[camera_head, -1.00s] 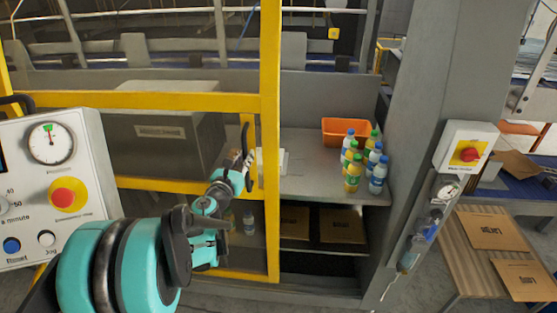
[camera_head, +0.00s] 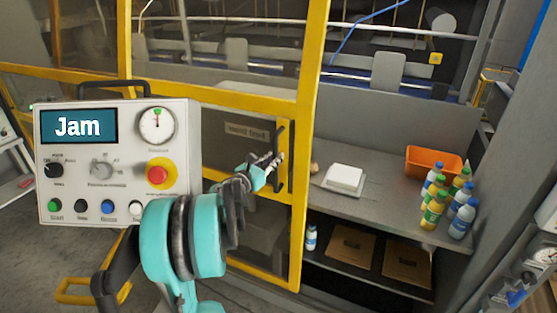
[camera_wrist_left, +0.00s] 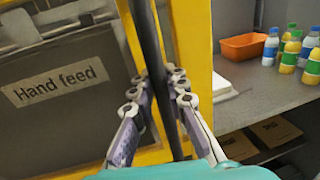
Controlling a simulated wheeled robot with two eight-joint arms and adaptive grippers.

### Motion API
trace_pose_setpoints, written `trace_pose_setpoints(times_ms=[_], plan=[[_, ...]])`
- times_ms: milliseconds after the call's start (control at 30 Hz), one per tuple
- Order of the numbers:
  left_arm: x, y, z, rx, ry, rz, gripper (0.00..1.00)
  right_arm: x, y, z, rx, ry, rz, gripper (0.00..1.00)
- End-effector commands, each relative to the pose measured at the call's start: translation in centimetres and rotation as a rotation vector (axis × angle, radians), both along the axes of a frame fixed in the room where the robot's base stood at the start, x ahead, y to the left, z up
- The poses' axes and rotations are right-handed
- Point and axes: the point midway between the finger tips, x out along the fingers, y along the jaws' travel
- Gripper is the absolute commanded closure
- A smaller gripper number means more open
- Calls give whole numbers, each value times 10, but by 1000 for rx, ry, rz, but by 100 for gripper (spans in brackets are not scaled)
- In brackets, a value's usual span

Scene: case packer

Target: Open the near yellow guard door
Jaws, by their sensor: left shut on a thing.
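The near yellow guard door (camera_head: 306,150) has a yellow frame with clear panels. Its right edge stands clear of the shelf opening beside it, and its lower rail slants, so it looks partly open. A black vertical handle (camera_head: 283,150) is mounted near that edge. My left gripper (camera_head: 273,163) is shut on the handle. In the left wrist view the fingers (camera_wrist_left: 162,88) close around the black bar (camera_wrist_left: 152,50), with the yellow frame (camera_wrist_left: 192,40) just behind. My right gripper is not in view.
A control panel (camera_head: 120,160) reading "Jam" stands left of my arm. Right of the door, a grey shelf (camera_head: 385,205) holds a white block (camera_head: 344,178), an orange bin (camera_head: 433,162) and several bottles (camera_head: 434,209). Flat cartons (camera_head: 408,262) lie below.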

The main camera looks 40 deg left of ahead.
Motion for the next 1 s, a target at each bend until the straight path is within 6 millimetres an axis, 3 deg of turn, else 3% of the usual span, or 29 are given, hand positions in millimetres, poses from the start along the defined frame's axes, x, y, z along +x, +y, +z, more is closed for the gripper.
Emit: trace_pose_setpoints(times_ms=[167,200,267,667,1000], plan=[[0,1,1,-2,-2,3,100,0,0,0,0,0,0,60],[0,1,1,-2,-2,3,79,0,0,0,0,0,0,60],[0,1,1,-2,-2,3,65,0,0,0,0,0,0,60],[0,0,8,-1,-1,2,65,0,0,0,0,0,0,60],[0,0,72,-1,-1,2,65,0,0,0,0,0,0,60]])
